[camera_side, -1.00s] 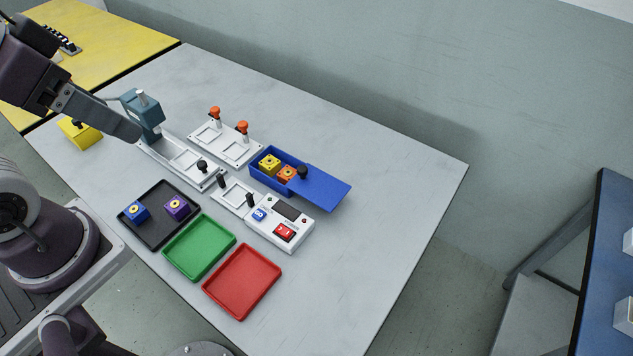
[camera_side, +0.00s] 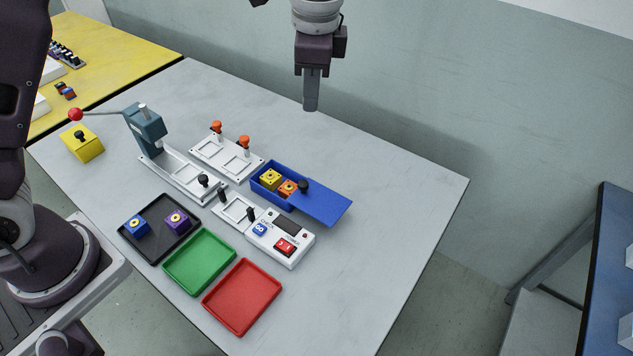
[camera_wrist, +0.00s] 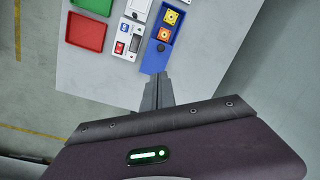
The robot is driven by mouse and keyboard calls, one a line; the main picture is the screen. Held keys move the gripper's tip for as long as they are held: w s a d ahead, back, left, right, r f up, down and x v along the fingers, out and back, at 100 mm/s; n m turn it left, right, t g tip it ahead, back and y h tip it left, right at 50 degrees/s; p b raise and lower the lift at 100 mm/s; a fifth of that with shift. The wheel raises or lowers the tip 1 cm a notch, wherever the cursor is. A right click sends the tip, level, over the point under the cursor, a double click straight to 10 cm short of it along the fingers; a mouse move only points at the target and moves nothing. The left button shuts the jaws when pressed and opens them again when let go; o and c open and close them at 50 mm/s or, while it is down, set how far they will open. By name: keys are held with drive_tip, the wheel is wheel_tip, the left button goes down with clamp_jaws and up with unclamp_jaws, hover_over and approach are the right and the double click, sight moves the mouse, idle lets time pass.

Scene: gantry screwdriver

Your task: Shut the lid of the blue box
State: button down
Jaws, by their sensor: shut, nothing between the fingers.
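The blue box (camera_side: 258,183) stands right of the middle of the grey table in the side view. Its flat blue lid (camera_side: 322,205) is slid out to the right, so the box is partly open. A black knob (camera_side: 303,185) is at the lid's left end. A yellow block (camera_side: 270,179) and an orange block (camera_side: 288,188) show inside the box. My gripper (camera_side: 310,108) is shut and empty, pointing down above the table's far side, up and right of the box. In the wrist view the shut fingers (camera_wrist: 158,88) appear just below the lid (camera_wrist: 156,60).
A white control box (camera_side: 281,238) stands in front of the blue box. Red (camera_side: 243,296), green (camera_side: 199,261) and black (camera_side: 159,250) trays lie nearer. A clamp fixture (camera_side: 147,130) and a plate with orange-topped clamps (camera_side: 226,157) stand left. The table's right part is clear.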

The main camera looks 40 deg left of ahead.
drive_tip(key=w+d+f+m+g+y, duration=0.1)
drive_tip(key=w+d+f+m, duration=0.15)
drive_tip(key=f, duration=0.55)
drive_tip(key=w+d+f+m, duration=0.1)
drive_tip(key=d+f+m, duration=0.15)
drive_tip(key=f, duration=0.45)
approach(312, 195)
drive_tip(key=shift+n, duration=0.4)
drive_tip(key=d+f, duration=0.1)
drive_tip(key=f, duration=0.1)
drive_tip(key=w+d+f, duration=0.1)
drive_tip(key=d+f, duration=0.1)
drive_tip(key=shift+f, duration=0.15)
drive_tip(key=a, duration=0.3)
drive_tip(key=shift+s+a+f, duration=0.1)
drive_tip(key=shift+s+f, duration=0.15)
drive_tip(key=shift+s, duration=0.15)
drive_tip(key=shift+s+a, duration=0.1)
drive_tip(key=shift+a, duration=0.35)
drive_tip(key=a, duration=1.3)
drive_tip(key=shift+a, duration=0.1)
drive_tip(key=shift+y, duration=0.3)
